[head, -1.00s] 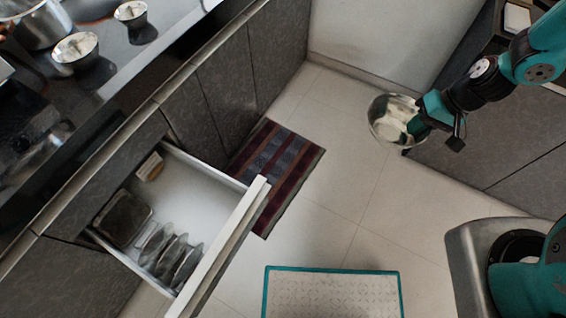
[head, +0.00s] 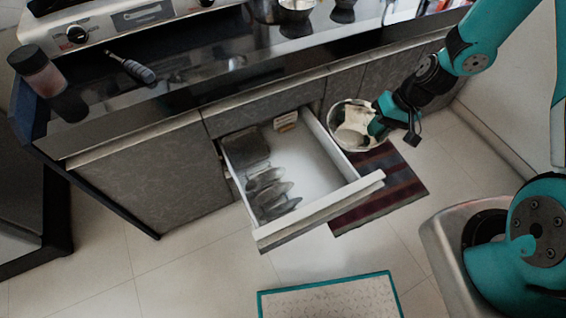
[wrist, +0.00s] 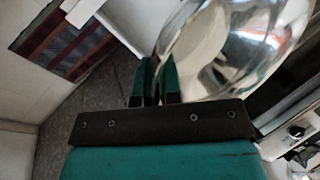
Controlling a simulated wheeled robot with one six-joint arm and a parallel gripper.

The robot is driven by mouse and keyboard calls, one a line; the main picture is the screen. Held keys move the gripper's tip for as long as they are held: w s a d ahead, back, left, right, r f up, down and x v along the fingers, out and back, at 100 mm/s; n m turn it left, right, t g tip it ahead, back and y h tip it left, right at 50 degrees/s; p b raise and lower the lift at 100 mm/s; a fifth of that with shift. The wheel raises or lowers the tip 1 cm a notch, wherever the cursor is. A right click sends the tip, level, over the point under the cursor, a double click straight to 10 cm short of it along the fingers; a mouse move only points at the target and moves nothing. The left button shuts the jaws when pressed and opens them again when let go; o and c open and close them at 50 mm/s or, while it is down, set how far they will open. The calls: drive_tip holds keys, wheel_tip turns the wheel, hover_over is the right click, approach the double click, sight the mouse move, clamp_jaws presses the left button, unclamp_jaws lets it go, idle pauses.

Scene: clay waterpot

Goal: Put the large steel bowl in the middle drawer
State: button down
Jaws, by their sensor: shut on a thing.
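The large steel bowl (head: 341,112) is held by its rim in my gripper (head: 379,123), its shiny inside facing the head camera. It is in the air at the right end of the open drawer, partly over the striped rug in the picture. The wrist view shows the bowl (wrist: 235,50) large, with its wall between the two fingers of my gripper (wrist: 160,75). The open drawer (head: 310,165) is pulled out from under the counter. I cannot tell from the picture how high the bowl is above it.
The drawer holds a dark tray (head: 246,148), several grey upright dishes (head: 268,190) and a small box (head: 286,122) at the back. Its right part is bare. The striped rug (head: 390,190) lies to its right. Small bowls and a jar (head: 38,70) stand on the counter.

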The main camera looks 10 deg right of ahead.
drive_tip(key=w+a+f+m+t+b, duration=0.1)
drive_tip(key=w+a+f+m+b, duration=0.15)
drive_tip(key=f+b, duration=0.3)
drive_tip(key=w+a+f+m+t+b, duration=0.1)
drive_tip(key=f+m+b, duration=0.2)
drive_tip(key=f+b, duration=0.25)
drive_tip(key=m+t+h+b, duration=0.25)
drive_tip(key=m+b, duration=0.55)
drive_tip(key=b, duration=0.4)
hover_over(317, 177)
drive_tip(key=s, duration=0.1)
wheel_tip(317, 177, down, 7)
drive_tip(key=shift+m+h, duration=0.25)
drive_tip(key=shift+h, duration=0.2)
drive_tip(key=f+b, duration=0.2)
drive_tip(key=f, duration=0.7)
drive_tip(key=f+b, duration=0.3)
drive_tip(key=f, duration=0.7)
drive_tip(key=shift+s+d+f, duration=0.15)
drive_tip(key=shift+d, duration=0.05)
drive_tip(key=shift+f+b, duration=0.15)
drive_tip(key=shift+b, duration=0.15)
drive_tip(key=c, duration=1.3)
unclamp_jaws()
